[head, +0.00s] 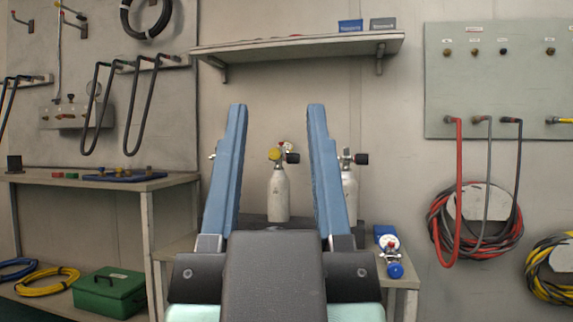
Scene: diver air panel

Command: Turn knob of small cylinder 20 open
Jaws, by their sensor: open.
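My gripper (277,106) is open and empty, its two blue fingers reaching forward and apart. Between the fingers, beyond them, a small white cylinder (278,196) stands upright on the bench, with a yellow part, a gauge and a black knob (292,158) at its top. A second white cylinder (350,188) is partly hidden behind the right finger; its black knob (361,159) shows to the right. A small fitting (212,156) peeks out left of the left finger; what it belongs to is hidden. I cannot read any number on the cylinders.
A blue device with a gauge (389,245) lies on the bench right of my gripper. A shelf (300,45) hangs above. A panel (500,90) with hoses is at right. A side table (100,183) and green box (107,292) are at left.

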